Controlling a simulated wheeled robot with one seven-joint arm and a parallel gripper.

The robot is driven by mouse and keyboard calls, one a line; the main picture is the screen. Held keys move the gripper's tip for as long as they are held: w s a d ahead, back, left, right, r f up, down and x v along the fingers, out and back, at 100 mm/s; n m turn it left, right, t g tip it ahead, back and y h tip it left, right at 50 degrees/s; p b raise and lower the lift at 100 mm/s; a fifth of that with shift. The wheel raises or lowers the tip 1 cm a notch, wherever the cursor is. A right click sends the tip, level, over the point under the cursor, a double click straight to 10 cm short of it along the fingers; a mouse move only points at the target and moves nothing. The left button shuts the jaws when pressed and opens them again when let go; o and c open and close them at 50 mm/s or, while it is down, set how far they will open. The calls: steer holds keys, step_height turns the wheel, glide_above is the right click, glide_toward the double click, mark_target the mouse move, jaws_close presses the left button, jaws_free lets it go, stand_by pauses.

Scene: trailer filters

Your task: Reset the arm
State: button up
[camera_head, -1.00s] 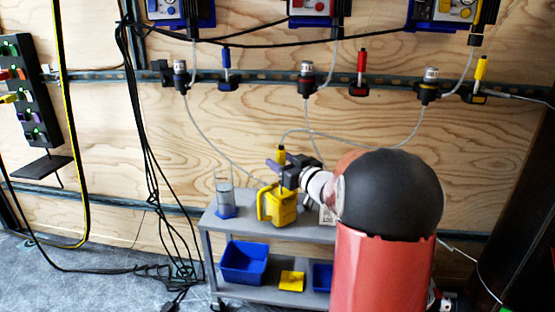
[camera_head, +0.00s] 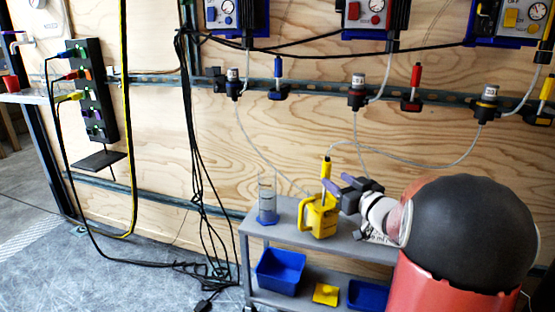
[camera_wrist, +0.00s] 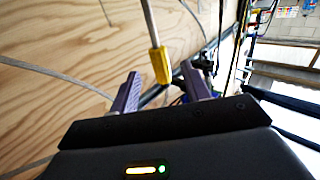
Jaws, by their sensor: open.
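My gripper (camera_head: 338,190) is at the end of my arm, over the grey cart at the lower right of the head view. In the wrist view its two purple fingers (camera_wrist: 160,88) are spread apart with nothing between them. A yellow tool with a thin shaft (camera_wrist: 159,65) shows just beyond the fingers there. In the head view a yellow jug (camera_head: 319,217) stands on the cart top beside my gripper, with a yellow-tipped stick (camera_head: 325,170) upright in it. I cannot tell whether the fingers touch the stick.
The grey cart (camera_head: 285,232) also carries a clear cylinder (camera_head: 267,202) and, on its lower shelf, a blue bin (camera_head: 280,271) and a yellow piece (camera_head: 326,293). Black cables (camera_head: 205,215) hang left of the cart. Tubes run from the wall rail (camera_head: 320,92). Floor at left is open.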

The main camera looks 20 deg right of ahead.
step_height(320, 180, up, 5)
steer(key=s+a+m+g+h+p, duration=0.1)
steer(key=s+a+m+h+p, duration=0.1)
steer(key=a+h, duration=0.15)
steer(key=s+a+r+m+g+h+p, duration=0.1)
steer(key=s+a+g+h+p, duration=0.2)
steer(key=s, duration=0.8)
steer(key=a+g+p, duration=0.1)
steer(key=a+g, duration=0.1)
steer(key=a, duration=0.1)
steer(key=shift+s+r+m+g, duration=0.15)
steer(key=shift+s+m+g, duration=0.15)
steer(key=shift+s+m, duration=0.1)
steer(key=s+a+f+g+y, duration=0.1)
steer(key=s+a, duration=0.2)
steer(key=s, duration=0.2)
steer(key=s+a+f+n+g+y+p, duration=0.1)
steer(key=s+a+g, duration=0.1)
steer(key=s, duration=0.3)
steer(key=s+a+f+g+y+p, duration=0.1)
steer(key=s+a+f+g, duration=0.1)
steer(key=s+a, duration=0.3)
steer(key=shift+s+n, duration=0.3)
steer(key=shift+s, duration=0.1)
